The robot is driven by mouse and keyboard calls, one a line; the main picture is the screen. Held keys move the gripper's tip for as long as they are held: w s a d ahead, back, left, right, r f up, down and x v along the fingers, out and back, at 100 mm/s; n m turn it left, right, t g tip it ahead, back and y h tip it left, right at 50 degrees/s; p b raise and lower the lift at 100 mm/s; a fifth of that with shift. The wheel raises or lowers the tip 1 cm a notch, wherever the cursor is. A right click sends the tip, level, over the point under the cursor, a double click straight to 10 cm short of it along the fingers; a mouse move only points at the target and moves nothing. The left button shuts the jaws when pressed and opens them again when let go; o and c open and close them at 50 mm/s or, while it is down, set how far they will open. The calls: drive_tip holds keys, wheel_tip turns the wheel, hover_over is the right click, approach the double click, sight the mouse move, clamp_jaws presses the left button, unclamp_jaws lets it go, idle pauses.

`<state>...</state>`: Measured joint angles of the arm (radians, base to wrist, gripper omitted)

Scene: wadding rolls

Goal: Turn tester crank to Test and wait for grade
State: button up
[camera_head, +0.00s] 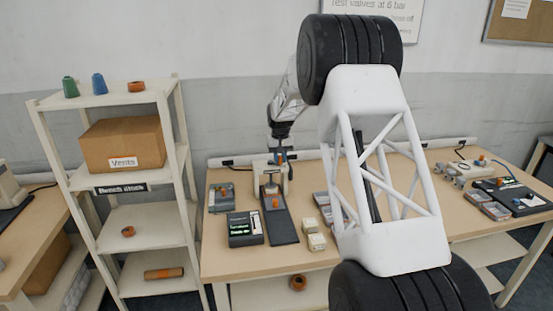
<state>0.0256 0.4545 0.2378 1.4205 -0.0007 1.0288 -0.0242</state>
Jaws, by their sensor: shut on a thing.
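The tester (270,180) is a pale press-like device standing on the bench at left of centre. A dark flat pad with an orange piece (275,203) on it lies in front of it. My gripper (281,150) reaches down from behind to the top of the tester and is shut on what looks like its crank (280,157), where a small blue part shows. The fingers are small, and the crank's exact angle cannot be told. A dark display box (244,229) with green text stands in front left; its text is too small to read.
My arm's white link covers the bench's middle right. A grey box (221,197) stands left of the tester; small cream blocks (312,234) lie at right. A shelf (130,190) stands left with a "Vents" carton (122,144). More devices (510,195) lie at the bench's right end.

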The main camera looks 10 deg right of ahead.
drive_tip(key=shift+s+a, duration=0.7)
drive_tip(key=shift+a, duration=0.25)
drive_tip(key=shift+a, duration=1.35)
drive_tip(key=shift+a, duration=0.15)
drive_tip(key=shift+w+a, duration=0.7)
drive_tip(key=shift+a, duration=0.3)
drive_tip(key=shift+a, duration=0.1)
